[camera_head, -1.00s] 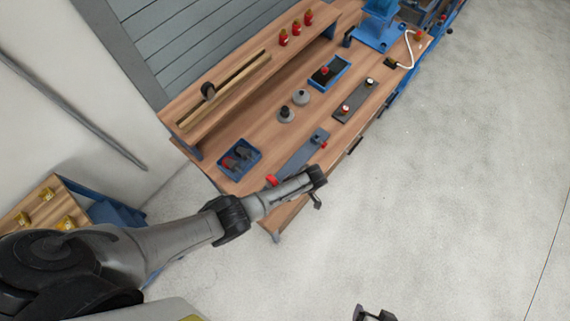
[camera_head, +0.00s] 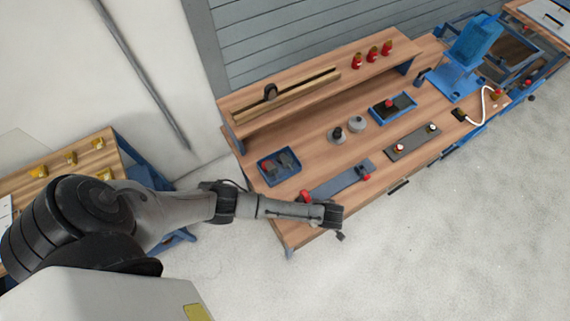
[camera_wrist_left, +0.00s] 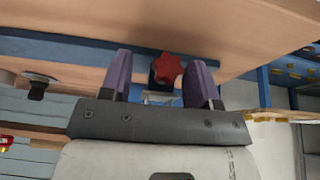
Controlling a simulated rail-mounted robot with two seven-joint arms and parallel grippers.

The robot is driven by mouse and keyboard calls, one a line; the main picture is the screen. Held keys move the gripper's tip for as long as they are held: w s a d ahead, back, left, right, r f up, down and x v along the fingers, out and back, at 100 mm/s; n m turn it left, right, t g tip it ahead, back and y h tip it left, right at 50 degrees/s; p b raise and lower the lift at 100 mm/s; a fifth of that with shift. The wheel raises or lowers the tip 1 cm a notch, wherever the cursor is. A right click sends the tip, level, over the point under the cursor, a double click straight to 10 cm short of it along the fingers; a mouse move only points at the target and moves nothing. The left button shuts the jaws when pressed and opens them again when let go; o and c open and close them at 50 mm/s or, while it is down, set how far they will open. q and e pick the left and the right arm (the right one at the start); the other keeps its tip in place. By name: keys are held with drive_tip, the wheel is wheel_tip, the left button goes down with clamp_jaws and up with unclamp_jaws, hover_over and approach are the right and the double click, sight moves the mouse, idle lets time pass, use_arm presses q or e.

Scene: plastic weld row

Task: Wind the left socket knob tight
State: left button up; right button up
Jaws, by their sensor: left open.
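A red star-shaped knob (camera_wrist_left: 166,68) shows in the left wrist view, between the two purple fingers of my left gripper (camera_wrist_left: 161,64). The fingers are open, with a gap on both sides of the knob; I cannot tell its exact depth. In the head view a blue-grey plate fixture (camera_head: 338,182) lies on the bench near its front left, with a red part (camera_head: 304,196) at its left end beside my left wrist and another red part (camera_head: 365,178) at its right. My left fingers are hidden behind the wrist there. My right gripper is out of view.
The wooden bench (camera_head: 300,233) carries a blue tray of parts (camera_head: 280,165), two grey round pieces, a dark plate with two knobs (camera_head: 413,142) and another blue tray (camera_head: 393,107). A raised shelf (camera_head: 320,85) runs behind. The floor at right is clear.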

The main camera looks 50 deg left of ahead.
use_arm(q)
drive_tip(key=shift+s+d+r, duration=0.2)
drive_tip(key=shift+s+r, duration=0.1)
drive_tip(key=shift+s, duration=0.2)
drive_tip(key=s+p+v, duration=0.1)
drive_tip(key=p+v, duration=0.1)
drive_tip(key=v, duration=1.2)
drive_tip(key=s+a+r+m+h+p, duration=0.2)
drive_tip(key=s+r+m+p, duration=0.2)
drive_tip(key=s+r+m, duration=0.2)
drive_tip(key=s+a+r+m+t+h+p, duration=0.1)
drive_tip(key=s+a+r+m+h+p, duration=0.1)
drive_tip(key=s+r+m+p, duration=0.3)
drive_tip(key=shift+s+r+m+t+h, duration=0.35)
drive_tip(key=shift+r+m+h, duration=0.3)
drive_tip(key=shift+m, duration=0.45)
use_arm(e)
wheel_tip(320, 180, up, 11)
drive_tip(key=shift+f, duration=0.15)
